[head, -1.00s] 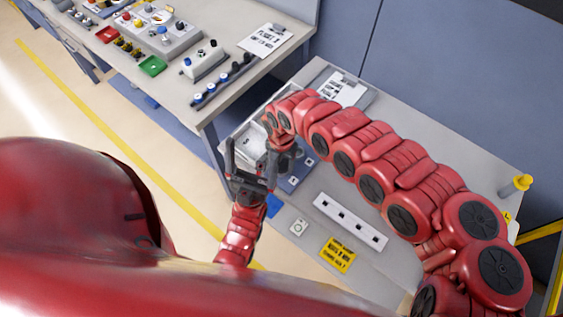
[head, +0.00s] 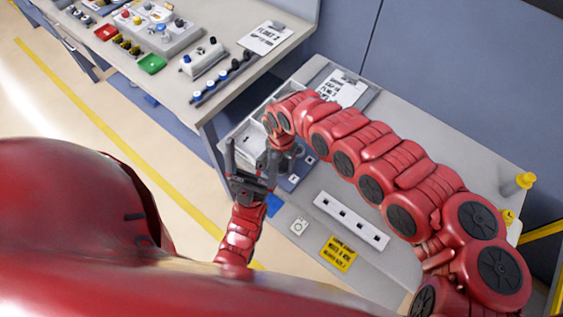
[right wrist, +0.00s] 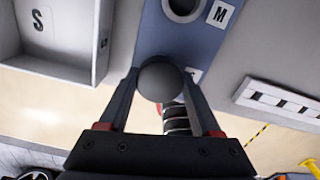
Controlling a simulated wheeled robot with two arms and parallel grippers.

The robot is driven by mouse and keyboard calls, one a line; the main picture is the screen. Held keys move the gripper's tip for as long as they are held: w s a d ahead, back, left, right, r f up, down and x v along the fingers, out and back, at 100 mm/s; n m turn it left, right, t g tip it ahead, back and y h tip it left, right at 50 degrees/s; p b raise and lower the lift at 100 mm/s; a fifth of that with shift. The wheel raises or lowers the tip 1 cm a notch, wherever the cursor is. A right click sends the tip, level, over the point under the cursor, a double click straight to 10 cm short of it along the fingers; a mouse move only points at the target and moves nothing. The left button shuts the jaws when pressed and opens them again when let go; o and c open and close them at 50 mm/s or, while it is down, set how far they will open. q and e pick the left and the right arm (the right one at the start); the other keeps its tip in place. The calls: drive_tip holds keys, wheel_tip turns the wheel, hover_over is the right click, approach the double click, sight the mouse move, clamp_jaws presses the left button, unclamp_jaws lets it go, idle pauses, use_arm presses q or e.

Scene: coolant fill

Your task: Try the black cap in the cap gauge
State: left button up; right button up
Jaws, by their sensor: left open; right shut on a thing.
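The black cap (right wrist: 160,82) is a dark, round piece between the fingertips of my right gripper (right wrist: 160,92), which is shut on it. The cap gauge (right wrist: 205,45) is a blue-grey plate with a round hole and an M label, just beyond the cap in the right wrist view. The cap looks apart from that hole, over the plate's near part; its height is hard to tell. In the head view the gauge (head: 301,169) is partly hidden by my arms. My left gripper (head: 251,158) is open and empty, beside the right hand, fingers pointing up the picture.
A white tray marked S (right wrist: 62,30) stands left of the gauge. A white strip with several dark square holes (head: 350,221), a yellow sign (head: 338,253) and a clipboard (head: 343,89) lie on the table. Another bench (head: 180,100) holds more parts at upper left.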

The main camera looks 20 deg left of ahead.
sight(282, 162)
drive_tip(key=shift+f+b, duration=0.4)
drive_tip(key=shift+f, duration=0.1)
drive_tip(key=o, duration=1.4)
drive_tip(key=shift+r, duration=0.1)
drive_tip(key=shift+w+r, duration=0.1)
drive_tip(key=shift+r, duration=0.2)
wheel_tip(282, 162, up, 5)
drive_tip(key=shift+w+r, duration=0.1)
wheel_tip(282, 162, up, 12)
drive_tip(key=p, duration=0.8)
drive_tip(key=shift+s+f, duration=0.2)
drive_tip(key=shift+s, duration=0.05)
